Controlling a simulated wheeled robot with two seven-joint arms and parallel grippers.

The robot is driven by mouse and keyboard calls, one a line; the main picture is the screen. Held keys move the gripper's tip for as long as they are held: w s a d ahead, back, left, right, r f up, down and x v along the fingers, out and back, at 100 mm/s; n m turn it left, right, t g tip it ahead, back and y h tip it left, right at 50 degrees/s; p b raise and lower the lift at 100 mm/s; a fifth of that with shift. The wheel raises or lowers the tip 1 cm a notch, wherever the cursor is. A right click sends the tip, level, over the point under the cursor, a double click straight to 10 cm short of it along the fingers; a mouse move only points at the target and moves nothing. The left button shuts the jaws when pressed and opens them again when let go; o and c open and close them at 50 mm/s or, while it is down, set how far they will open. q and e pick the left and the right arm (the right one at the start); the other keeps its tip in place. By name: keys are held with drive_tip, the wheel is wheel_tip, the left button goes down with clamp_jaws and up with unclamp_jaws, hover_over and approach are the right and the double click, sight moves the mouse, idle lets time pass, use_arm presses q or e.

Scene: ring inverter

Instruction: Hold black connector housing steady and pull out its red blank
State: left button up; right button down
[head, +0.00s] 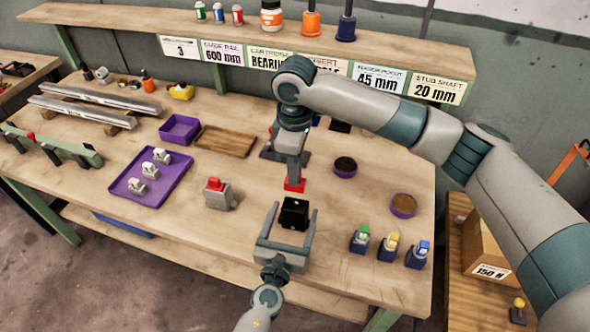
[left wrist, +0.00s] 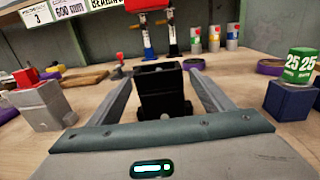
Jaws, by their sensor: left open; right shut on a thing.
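The black connector housing (head: 294,213) stands upright on the bench near its front edge. It also shows in the left wrist view (left wrist: 160,92), with its top open. My left gripper (head: 292,209) is open, with one finger on each side of the housing and a gap at both sides. The red blank (head: 294,186) is in the shut jaws of my right gripper (head: 295,179), just above and behind the housing in the head view. The left wrist view shows the red blank (left wrist: 146,4) at the top edge, clear of the housing.
A grey block with a red top (head: 219,194) stands left of the housing. Several blue holders with coloured caps (head: 389,246) stand to its right. A purple tray (head: 128,186) with white parts lies farther left. Round purple dishes (head: 403,207) lie behind and right.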

use_arm(q)
drive_tip(key=v, duration=0.6)
drive_tip(key=shift+s, duration=0.1)
idle(0.4)
